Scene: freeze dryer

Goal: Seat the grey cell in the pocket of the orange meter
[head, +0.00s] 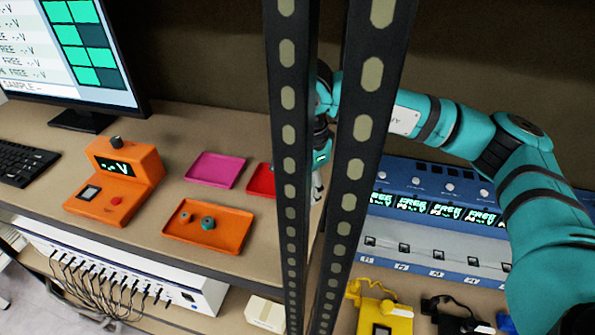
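The orange meter (115,182) stands on the bench at the left, with a lit display reading "-.-V", a dark knob on top and a red button in front. My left gripper is out of view.
Two dark perforated posts (288,130) (362,130) rise in front of the bench, either side of my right gripper. A magenta tray (216,169) and a partly hidden red tray (261,180) lie behind the orange one. A blue charger bank (440,203) stands at the right.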

